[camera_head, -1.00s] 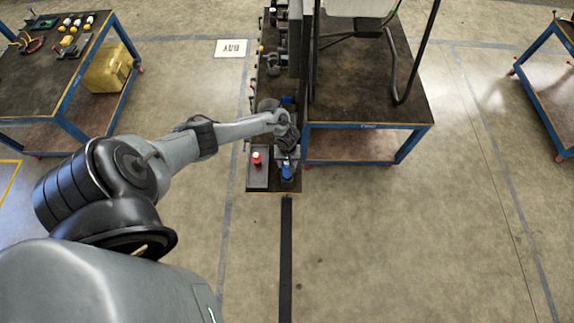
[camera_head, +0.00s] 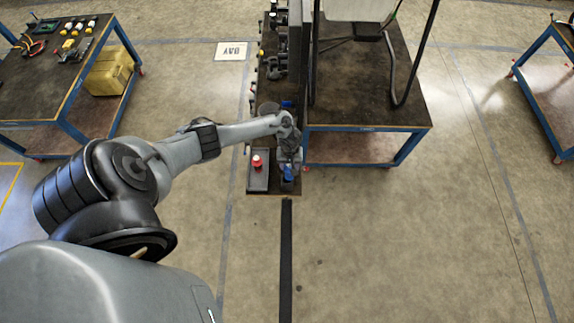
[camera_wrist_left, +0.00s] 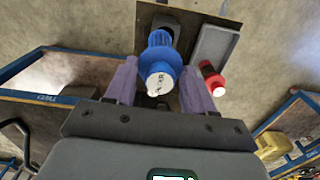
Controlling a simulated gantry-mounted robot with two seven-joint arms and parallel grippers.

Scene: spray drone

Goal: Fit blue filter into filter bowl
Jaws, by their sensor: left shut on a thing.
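A blue filter (camera_wrist_left: 160,62) with a ribbed body and a white labelled end is between the two purple fingers of my left gripper (camera_wrist_left: 160,78) in the left wrist view. The gripper is shut on it. In the head view the blue filter (camera_head: 288,173) is at the near end of the narrow bench, just below my left gripper (camera_head: 289,163). A dark part (camera_wrist_left: 171,22) lies behind the filter's far end in the wrist view. I cannot tell whether they touch. I cannot clearly identify the filter bowl. My right gripper is not in view.
A red-capped item (camera_head: 257,161) sits on a grey tray (camera_head: 258,181) left of the blue filter. Another blue piece (camera_head: 287,103) is farther back on the bench. A blue-framed cart (camera_head: 365,128) stands close on the right. The floor in front is clear.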

